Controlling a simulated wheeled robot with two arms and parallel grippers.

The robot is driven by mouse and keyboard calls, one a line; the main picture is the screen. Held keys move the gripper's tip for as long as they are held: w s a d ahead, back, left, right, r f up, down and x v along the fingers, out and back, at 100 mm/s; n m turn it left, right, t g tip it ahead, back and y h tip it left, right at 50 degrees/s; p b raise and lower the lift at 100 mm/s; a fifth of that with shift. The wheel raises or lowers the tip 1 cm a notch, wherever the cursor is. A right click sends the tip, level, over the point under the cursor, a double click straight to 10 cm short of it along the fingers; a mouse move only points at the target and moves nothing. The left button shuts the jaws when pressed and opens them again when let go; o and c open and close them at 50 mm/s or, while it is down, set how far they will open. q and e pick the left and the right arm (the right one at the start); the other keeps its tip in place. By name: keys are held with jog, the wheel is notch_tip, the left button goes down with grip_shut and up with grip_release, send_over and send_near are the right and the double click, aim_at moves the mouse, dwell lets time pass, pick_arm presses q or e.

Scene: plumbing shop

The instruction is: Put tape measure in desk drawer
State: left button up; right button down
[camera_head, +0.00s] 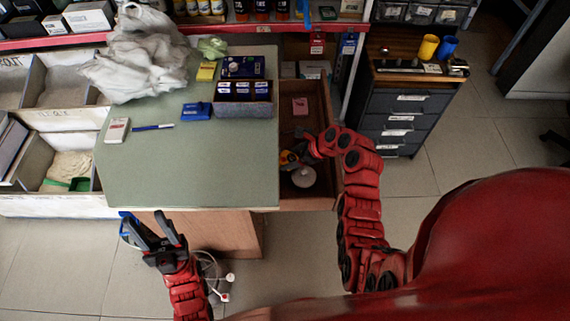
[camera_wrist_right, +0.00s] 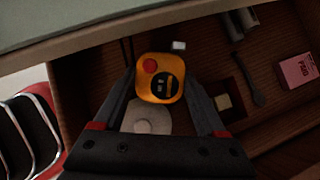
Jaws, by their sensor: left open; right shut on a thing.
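The tape measure (camera_wrist_right: 159,78) is yellow-orange with a red button and a dark label. In the right wrist view it sits between the fingers of my right gripper (camera_wrist_right: 165,85), which is shut on it. It also shows small in the head view (camera_head: 287,157), over the open desk drawer (camera_head: 318,100). The drawer is pulled out on the right side of the green-topped desk (camera_head: 190,170). Whether the tape measure touches the drawer floor I cannot tell. My left gripper (camera_head: 153,232) is open and empty in front of the desk's front edge.
The drawer holds a pink box (camera_head: 300,106), a white round thing (camera_head: 303,177) and small dark items. A grey drawer cabinet (camera_head: 395,110) stands to the right. The desk bears a plastic bag (camera_head: 140,60), boxes and a blue pen (camera_head: 152,127).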

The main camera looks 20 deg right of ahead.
aim_at(286, 156)
jog(key=shift+w+a+f, duration=0.15)
jog(key=shift+f, duration=0.45)
jog(key=shift+w+a+f, duration=0.15)
jog(key=shift+f, duration=0.45)
jog(key=shift+w+a+r+g+h+p, duration=0.3)
jog(key=shift+a+g+h+p, duration=0.1)
jog(key=shift+h, duration=0.2)
jog(key=shift+w+a+g+h+p, duration=0.25)
jog(key=shift+a+g+h+p, duration=0.05)
jog(key=shift+g+h, duration=0.45)
jog(key=f, duration=0.3)
jog(key=shift+s+d+f, duration=0.1)
jog(key=shift+d+f, duration=0.1)
grip_release()
